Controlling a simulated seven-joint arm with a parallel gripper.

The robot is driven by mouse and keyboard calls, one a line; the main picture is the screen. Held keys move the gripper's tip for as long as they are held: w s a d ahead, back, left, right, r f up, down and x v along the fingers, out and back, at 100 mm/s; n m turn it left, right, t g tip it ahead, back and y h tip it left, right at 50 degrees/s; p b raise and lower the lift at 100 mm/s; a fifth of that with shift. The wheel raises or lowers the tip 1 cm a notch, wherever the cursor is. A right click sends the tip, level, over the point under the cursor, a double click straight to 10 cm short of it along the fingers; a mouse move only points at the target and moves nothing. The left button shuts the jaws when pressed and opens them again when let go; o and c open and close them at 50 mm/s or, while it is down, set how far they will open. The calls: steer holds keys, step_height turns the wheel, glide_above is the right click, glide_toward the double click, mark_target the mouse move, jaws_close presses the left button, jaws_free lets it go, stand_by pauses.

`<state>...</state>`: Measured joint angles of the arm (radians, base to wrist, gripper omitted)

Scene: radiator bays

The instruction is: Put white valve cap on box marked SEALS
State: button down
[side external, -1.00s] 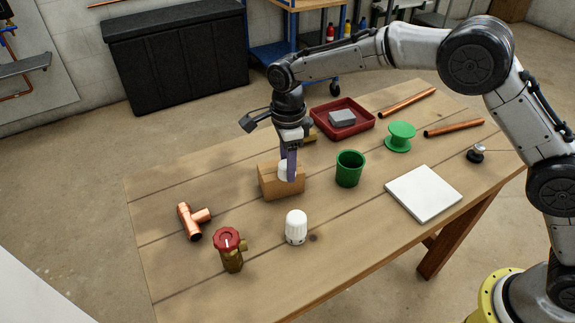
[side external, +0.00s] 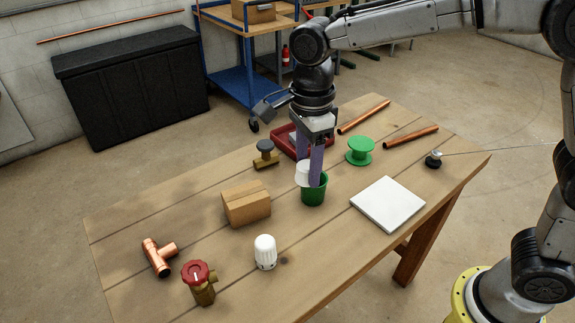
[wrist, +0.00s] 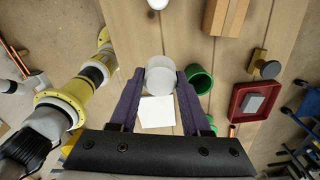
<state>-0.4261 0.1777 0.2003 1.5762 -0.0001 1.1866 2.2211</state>
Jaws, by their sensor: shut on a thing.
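My gripper (side external: 310,170) is shut on a white round cap (side external: 303,174), held between its purple fingers. The cap also shows between the fingertips in the wrist view (wrist: 160,72). In the side view the cap overlaps the rim of the green cup (side external: 313,194); in the wrist view the cup (wrist: 200,79) lies just right of it. A plain brown cardboard box (side external: 246,206) stands on the table left of the gripper, its top bare. It is partly visible at the top of the wrist view (wrist: 225,14). No SEALS marking is readable.
A white ribbed valve head (side external: 265,253), red-knobbed brass valve (side external: 200,284) and copper tee (side external: 158,257) stand in front. A dark-knobbed valve (side external: 265,156), red tray (side external: 284,143), green spool (side external: 360,152), copper pipes (side external: 411,137) and white slab (side external: 389,204) lie around.

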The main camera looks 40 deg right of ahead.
steer(key=shift+s+d+r, duration=0.1)
steer(key=shift+r, duration=0.05)
steer(key=shift+w, duration=0.3)
steer(key=shift+w+r, duration=0.1)
steer(key=shift+w, duration=0.65)
steer(key=w+a+f, duration=0.4)
steer(key=w, duration=0.4)
glide_above(246, 194)
steer(key=f, duration=0.5)
steer(key=shift+s+d, duration=0.15)
steer(key=shift+s, duration=0.05)
steer(key=shift+w+f, duration=0.25)
steer(key=shift+f, duration=1.7)
steer(key=shift+f, duration=0.15)
